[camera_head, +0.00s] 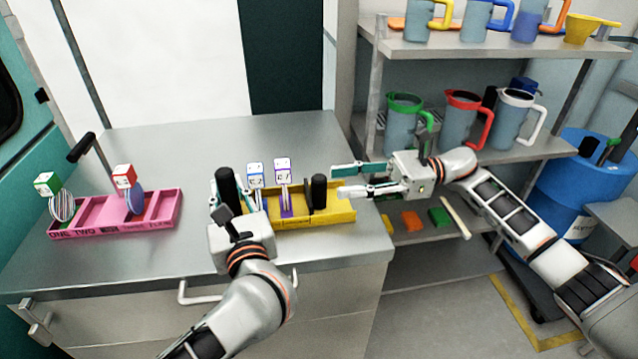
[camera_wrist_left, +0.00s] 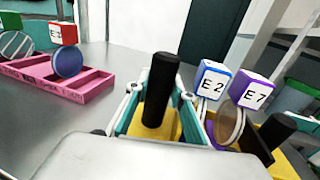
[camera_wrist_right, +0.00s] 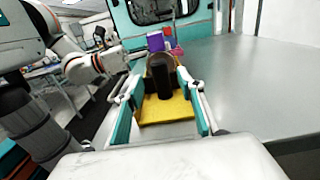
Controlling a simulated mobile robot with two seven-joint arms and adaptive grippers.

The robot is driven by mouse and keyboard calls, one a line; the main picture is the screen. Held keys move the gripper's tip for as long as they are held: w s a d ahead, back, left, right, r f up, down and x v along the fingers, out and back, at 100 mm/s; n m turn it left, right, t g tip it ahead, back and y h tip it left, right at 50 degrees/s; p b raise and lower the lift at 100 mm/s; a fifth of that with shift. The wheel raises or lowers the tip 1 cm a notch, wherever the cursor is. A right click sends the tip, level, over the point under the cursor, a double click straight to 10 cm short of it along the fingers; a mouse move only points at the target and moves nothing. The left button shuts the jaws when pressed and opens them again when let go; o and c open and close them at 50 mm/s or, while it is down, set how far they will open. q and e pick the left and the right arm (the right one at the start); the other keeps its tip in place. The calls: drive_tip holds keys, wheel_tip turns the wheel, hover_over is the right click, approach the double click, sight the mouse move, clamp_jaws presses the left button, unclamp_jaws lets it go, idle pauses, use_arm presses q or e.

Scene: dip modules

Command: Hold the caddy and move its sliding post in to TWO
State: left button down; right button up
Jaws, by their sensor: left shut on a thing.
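The yellow caddy (camera_head: 340,215) stands on the steel bench near its right end. My left gripper (camera_head: 228,200) is shut on the upright black post (camera_wrist_left: 160,85) at the caddy's left end. Another black post (camera_head: 319,190), with a dark plate at its foot, stands upright toward the right end. My right gripper (camera_head: 345,181) is open just right of that post, which appears between its fingers in the right wrist view (camera_wrist_right: 160,75). Two discs with cube tags, blue E2 (camera_wrist_left: 213,80) and purple E7 (camera_wrist_left: 252,90), stand between the posts. The caddy's slot lettering is not readable.
A pink caddy (camera_head: 110,228) marked ONE, TWO and more holds discs with a green-tagged cube (camera_head: 47,184) and a red-tagged cube (camera_head: 123,177) at left. Shelves (camera_head: 480,45) with jugs stand at right, beyond the bench edge. The bench behind the caddies is clear.

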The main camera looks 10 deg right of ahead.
sight(318, 184)
drive_tip(key=a, duration=0.6)
drive_tip(key=shift+a, duration=0.1)
clamp_jaws()
